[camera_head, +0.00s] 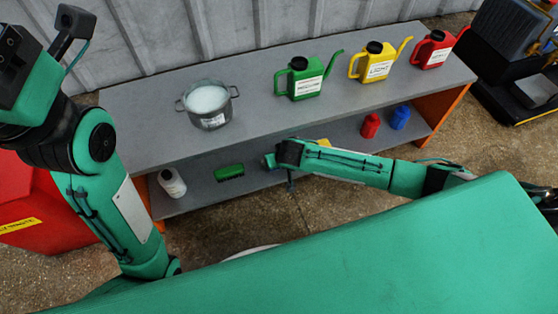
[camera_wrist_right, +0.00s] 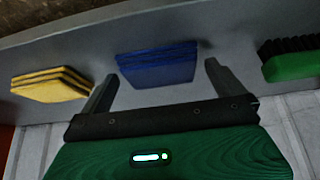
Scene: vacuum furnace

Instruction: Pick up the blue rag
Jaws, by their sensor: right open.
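The blue rag (camera_wrist_right: 157,66) is a folded, layered stack on the grey lower shelf in the right wrist view. My right gripper (camera_wrist_right: 160,70) is open and empty, with one finger on either side of the rag. The rag appears between and just beyond the fingertips; I cannot tell whether they touch it.
A yellow folded stack (camera_wrist_right: 50,83) lies left of the rag, and a green brush (camera_wrist_right: 292,64) lies right. The lower shelf also holds a white bottle (camera_head: 172,183), a red (camera_head: 370,126) and a blue container (camera_head: 400,117). A pot (camera_head: 207,104) and several cans stand above.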

